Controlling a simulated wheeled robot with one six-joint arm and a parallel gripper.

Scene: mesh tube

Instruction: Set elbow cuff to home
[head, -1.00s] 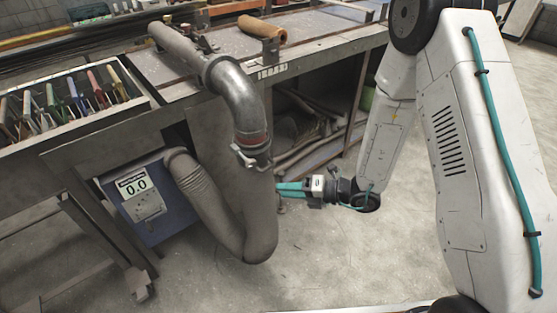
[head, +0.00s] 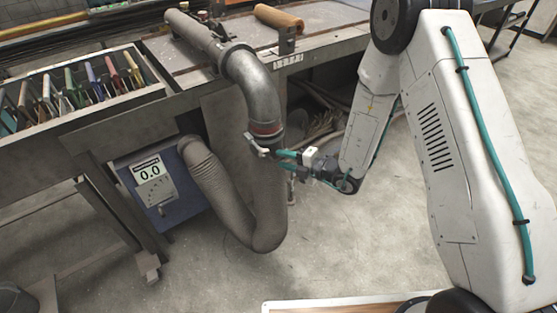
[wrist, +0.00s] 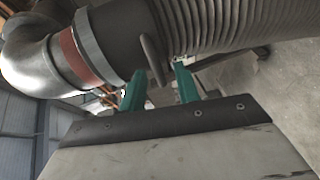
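The grey metal elbow (head: 258,90) bends down from the bench top and ends in a dark cuff (head: 267,140) with a red band above it. A small pale handle (head: 256,146) sticks out from the cuff's left side. In the wrist view the cuff (wrist: 123,35) lies across the top beside the red band (wrist: 85,58), and a grey tab (wrist: 153,60) points down from it. My gripper (head: 279,153) is beside the cuff, its teal fingers apart. In the wrist view the tab's end appears between the fingertips (wrist: 159,70); contact cannot be told.
A ribbed grey hose (head: 212,185) loops from below the cuff to a blue box (head: 170,192) reading 0.0. The workbench (head: 180,97) carries a rack of coloured-handled tools (head: 75,90). Concrete floor (head: 350,240) is open in front.

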